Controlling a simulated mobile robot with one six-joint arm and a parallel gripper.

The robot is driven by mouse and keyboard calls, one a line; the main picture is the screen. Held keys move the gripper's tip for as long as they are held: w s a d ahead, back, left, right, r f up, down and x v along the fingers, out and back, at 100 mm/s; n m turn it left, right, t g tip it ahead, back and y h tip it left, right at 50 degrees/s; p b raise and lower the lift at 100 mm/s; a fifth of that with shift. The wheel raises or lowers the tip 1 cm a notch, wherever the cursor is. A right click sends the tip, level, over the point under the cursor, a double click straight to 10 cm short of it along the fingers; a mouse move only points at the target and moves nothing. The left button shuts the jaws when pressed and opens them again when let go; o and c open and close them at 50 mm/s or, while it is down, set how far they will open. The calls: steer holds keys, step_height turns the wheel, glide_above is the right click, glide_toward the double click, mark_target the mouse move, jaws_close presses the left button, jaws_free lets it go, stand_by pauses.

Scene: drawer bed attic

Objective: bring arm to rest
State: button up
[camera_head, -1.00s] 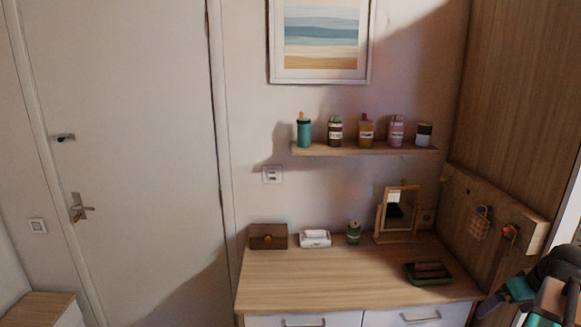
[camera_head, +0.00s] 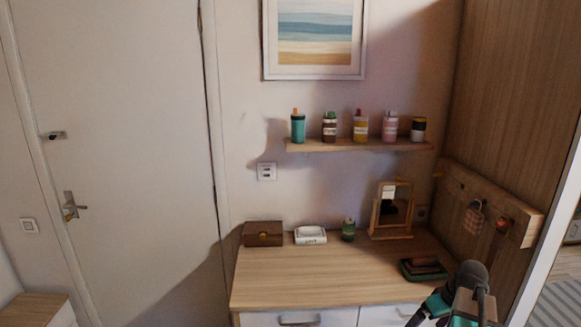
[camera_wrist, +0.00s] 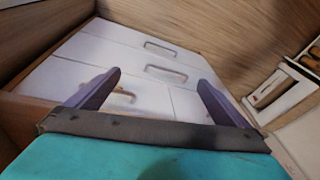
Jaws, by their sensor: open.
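My gripper (camera_wrist: 152,95) shows in the wrist view with its two dark fingers spread wide and nothing between them. Past the fingers are the white drawer fronts (camera_wrist: 125,62) of a dresser with grey handles. In the head view part of my arm shows at the lower right, in front of the dresser's right front corner. The fingertips cannot be made out there.
The wooden dresser top (camera_head: 290,283) has a clear front left. It bears a brown box (camera_head: 263,234), a white tissue box (camera_head: 310,235), a green jar (camera_head: 348,230), a small mirror (camera_head: 392,212) and a dark tray (camera_head: 409,276). A rail with hooks (camera_head: 500,200) is at right.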

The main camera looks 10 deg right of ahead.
steer(key=s+a+f+n+g+y+b, duration=0.1)
steer(key=s+a+f+g, duration=0.2)
steer(key=a+f, duration=0.85)
steer(key=s+a+f+n+g+b, duration=0.15)
steer(key=s+a+f, duration=0.25)
steer(key=a+f, duration=0.75)
steer(key=s+a+f+m+g+h, duration=0.1)
steer(key=s+a+f, duration=0.3)
steer(key=s+f, duration=0.4)
steer(key=s+a+f+m+g+h+b, duration=0.1)
steer(key=s+a+f+m+g+h, duration=0.1)
steer(key=s+f, duration=0.7)
steer(key=s+a+m+g, duration=0.1)
steer(key=s+a, duration=0.1)
steer(key=s, duration=0.1)
steer(key=shift+s, duration=0.15)
